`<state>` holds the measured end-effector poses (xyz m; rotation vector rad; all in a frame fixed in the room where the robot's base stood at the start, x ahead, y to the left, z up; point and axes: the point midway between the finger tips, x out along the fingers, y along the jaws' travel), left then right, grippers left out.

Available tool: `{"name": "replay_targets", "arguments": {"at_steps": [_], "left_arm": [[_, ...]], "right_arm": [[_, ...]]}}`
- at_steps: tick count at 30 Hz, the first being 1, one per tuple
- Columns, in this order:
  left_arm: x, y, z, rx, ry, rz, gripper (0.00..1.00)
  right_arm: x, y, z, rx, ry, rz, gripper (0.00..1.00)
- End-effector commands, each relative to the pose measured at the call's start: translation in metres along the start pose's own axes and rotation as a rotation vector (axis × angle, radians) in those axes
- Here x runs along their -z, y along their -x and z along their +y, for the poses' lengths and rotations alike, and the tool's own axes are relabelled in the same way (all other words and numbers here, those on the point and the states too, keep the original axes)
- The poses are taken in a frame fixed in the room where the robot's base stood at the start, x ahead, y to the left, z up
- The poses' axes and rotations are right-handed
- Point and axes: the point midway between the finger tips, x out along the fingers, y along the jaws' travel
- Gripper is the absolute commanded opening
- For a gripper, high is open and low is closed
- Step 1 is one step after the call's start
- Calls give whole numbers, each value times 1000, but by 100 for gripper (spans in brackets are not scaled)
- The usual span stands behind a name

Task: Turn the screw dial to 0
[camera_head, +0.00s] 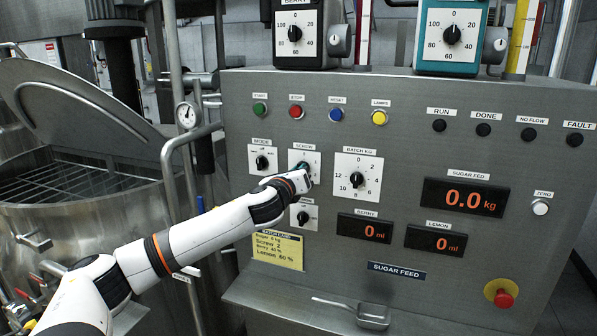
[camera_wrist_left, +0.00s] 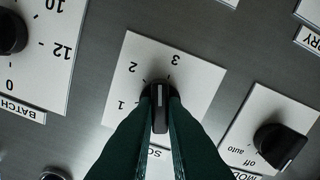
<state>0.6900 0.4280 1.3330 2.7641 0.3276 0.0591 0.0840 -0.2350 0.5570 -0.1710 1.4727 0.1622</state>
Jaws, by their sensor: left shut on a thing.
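The screw dial's white plate (camera_head: 314,158) is on the steel panel, left of the batch dial. My left gripper (camera_head: 303,172) reaches it from the lower left and covers most of it. In the left wrist view, the black screw knob (camera_wrist_left: 159,106) sits between the dark green fingers of my left gripper (camera_wrist_left: 160,118), which are shut on its sides. Its white mark lies along the finger direction. The numbers 1, 2 and 3 show on the plate (camera_wrist_left: 200,82), upside down; the 0 is hidden. I cannot tell exactly which number the knob points to.
The mode dial (camera_head: 262,162) is close on the left, the batch kg dial (camera_head: 357,179) close on the right, and another small dial (camera_head: 303,217) just below. A yellow batch card (camera_head: 279,250) and a metal scoop (camera_head: 357,313) on a ledge are lower down. Push buttons (camera_head: 296,112) run above.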

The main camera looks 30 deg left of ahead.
Motion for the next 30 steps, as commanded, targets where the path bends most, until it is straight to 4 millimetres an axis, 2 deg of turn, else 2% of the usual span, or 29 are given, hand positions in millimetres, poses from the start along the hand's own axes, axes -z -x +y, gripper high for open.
{"name": "replay_targets", "arguments": {"at_steps": [30], "left_arm": [[-3, 0, -3, 1, 969, -1, 0]], "right_arm": [[0, -7, 0, 0, 0, 0, 36]]}}
